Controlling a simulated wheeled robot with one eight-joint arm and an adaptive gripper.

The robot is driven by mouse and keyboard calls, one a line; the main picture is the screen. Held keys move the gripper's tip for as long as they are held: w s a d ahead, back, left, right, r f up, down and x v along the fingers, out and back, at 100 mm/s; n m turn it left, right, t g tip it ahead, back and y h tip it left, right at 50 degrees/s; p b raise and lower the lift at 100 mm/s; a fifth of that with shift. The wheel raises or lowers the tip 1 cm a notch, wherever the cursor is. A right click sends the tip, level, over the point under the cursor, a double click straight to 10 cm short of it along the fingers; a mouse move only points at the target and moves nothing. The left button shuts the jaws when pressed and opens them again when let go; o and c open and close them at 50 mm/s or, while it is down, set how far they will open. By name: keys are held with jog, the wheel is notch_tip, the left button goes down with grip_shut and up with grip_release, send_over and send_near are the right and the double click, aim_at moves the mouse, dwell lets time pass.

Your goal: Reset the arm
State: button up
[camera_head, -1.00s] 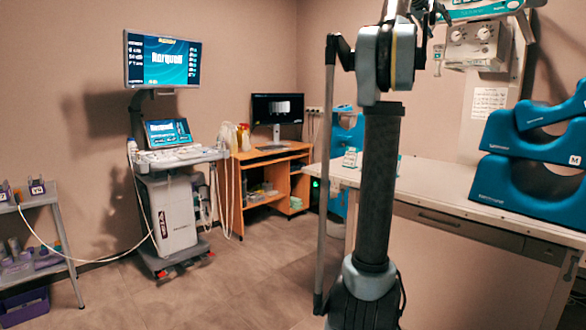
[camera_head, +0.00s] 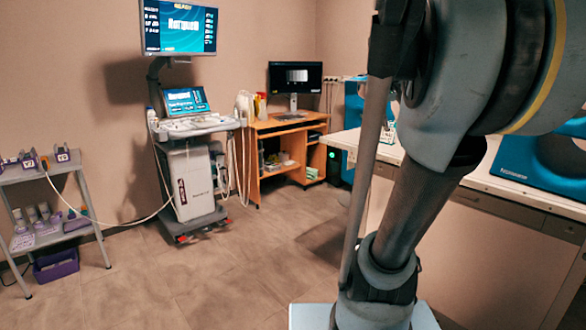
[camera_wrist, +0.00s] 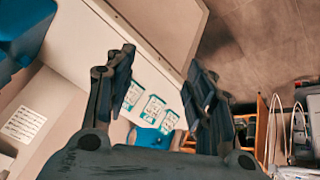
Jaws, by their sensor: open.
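My gripper (camera_wrist: 158,80) shows in the wrist view with its two dark fingers spread apart and nothing between them. Behind the fingers lie several white and teal cards or packs (camera_wrist: 152,110) on the white table top (camera_wrist: 85,55). In the head view my arm fills the right half, close to the camera, and the gripper itself is out of sight. The arm covers much of the white table (camera_head: 500,188) at the right. A small part of the packs (camera_head: 388,134) shows just beside the arm.
An ultrasound cart (camera_head: 190,180) stands at the back left. A grey shelf rack (camera_head: 50,185) is at the far left. A wooden desk (camera_head: 285,135) with a monitor (camera_head: 294,77) stands at the back. Blue supports (camera_head: 530,160) lie on the table. The floor (camera_head: 220,260) in the middle is clear.

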jog(key=s+a+f+n+y, duration=0.1)
jog(key=s+a+f, duration=0.3)
jog(key=f, duration=0.6)
jog(key=s+a+f+n+g+y, duration=0.1)
jog(key=s+a+f+y, duration=0.1)
jog(key=s+a+f, duration=0.3)
jog(key=s+a+f+n+g+y, duration=0.1)
jog(key=s+a+f, duration=0.4)
jog(key=s+f, duration=0.6)
jog(key=s+x, duration=0.1)
jog(key=x, duration=0.4)
jog(key=shift+f, duration=0.35)
jog(key=shift+w+f, duration=0.2)
jog(key=shift+w, duration=0.2)
jog(key=c, duration=0.4)
jog(key=shift+d, duration=0.1)
